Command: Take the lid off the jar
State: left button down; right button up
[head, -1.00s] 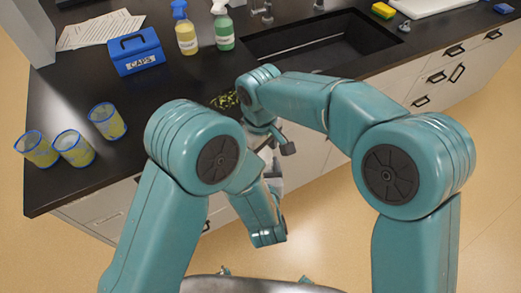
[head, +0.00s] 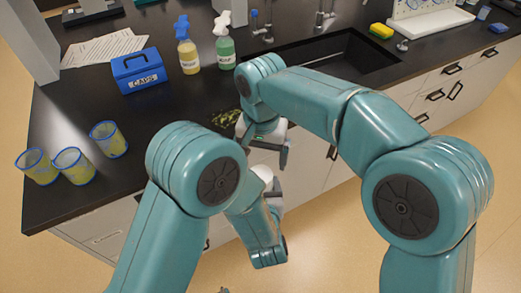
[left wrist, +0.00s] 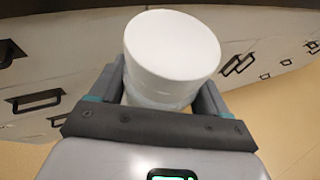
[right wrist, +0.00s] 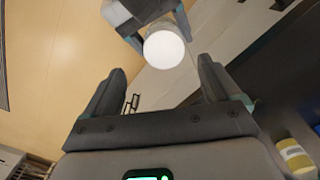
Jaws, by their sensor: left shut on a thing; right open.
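A white jar (left wrist: 152,97) with a white lid (left wrist: 173,45) on it is held between the fingers of my left gripper (left wrist: 160,82), shut on its body. The jar stands tilted in the left wrist view, lid toward the camera. In the right wrist view the round lid (right wrist: 163,50) shows ahead, with the left gripper's dark fingers behind it. My right gripper (right wrist: 161,66) is open and empty, with the lid just beyond its fingertips and apart from them.
A black counter (head: 80,110) with a sink (head: 345,58) lies ahead. On it are a blue caps box (head: 138,72), two spray bottles (head: 187,55), several yellow-filled cups (head: 108,140) and a yellow sponge (head: 381,31). Drawers front the counter; open floor lies to the right.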

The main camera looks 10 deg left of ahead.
aim_at(261, 175)
jog(key=shift+a+r+m, duration=0.1)
jog(key=shift+r+m, duration=0.3)
jog(key=shift+w+a+f, duration=0.1)
jog(key=shift+f, duration=3.7)
jog(key=shift+c, duration=0.4)
jog(key=c, duration=1)
jog(key=shift+c, duration=0.3)
jog(key=n, duration=0.5)
jog(key=shift+n, duration=0.3)
jog(key=n, duration=0.4)
jog(key=shift+n, duration=0.3)
jog(key=n, duration=0.3)
jog(key=shift+r, duration=0.1)
